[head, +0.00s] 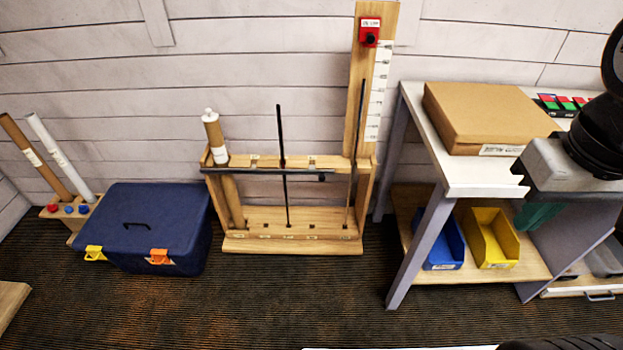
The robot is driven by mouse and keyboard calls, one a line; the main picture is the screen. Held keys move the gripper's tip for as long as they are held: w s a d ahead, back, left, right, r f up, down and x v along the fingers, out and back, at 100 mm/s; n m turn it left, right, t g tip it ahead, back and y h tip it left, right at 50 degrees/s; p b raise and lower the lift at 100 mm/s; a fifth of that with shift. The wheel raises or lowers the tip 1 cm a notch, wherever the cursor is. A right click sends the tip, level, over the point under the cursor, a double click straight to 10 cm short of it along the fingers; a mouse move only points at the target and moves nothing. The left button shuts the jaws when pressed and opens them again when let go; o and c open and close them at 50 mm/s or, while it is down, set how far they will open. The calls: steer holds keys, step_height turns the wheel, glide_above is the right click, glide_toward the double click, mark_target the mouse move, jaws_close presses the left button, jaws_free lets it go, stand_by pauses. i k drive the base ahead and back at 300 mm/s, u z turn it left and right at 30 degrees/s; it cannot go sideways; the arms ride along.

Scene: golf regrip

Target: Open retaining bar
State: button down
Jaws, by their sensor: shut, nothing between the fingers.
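A wooden rack (295,245) stands on the floor against the wall. A thin dark retaining bar (258,173) lies level across its upper front, with its right end near the right post. The bar looks closed across the shafts. A brown tube with a white cap (211,130) and two thin dark shafts (280,125) stand upright in the rack. My gripper (520,178) is at the right, in front of the workbench, shut and empty. It is well apart from the bar, and its fingertips are hard to make out.
A workbench (480,188) at right carries a cardboard box (485,115); blue (445,247) and yellow (492,240) bins sit below. A blue toolbox (150,225) stands left of the rack, beside a tube holder (68,212). Carpet (290,300) in front is clear.

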mark_target(322, 173)
steer(key=u, duration=1)
steer(key=i, duration=1.7)
steer(key=z, duration=1)
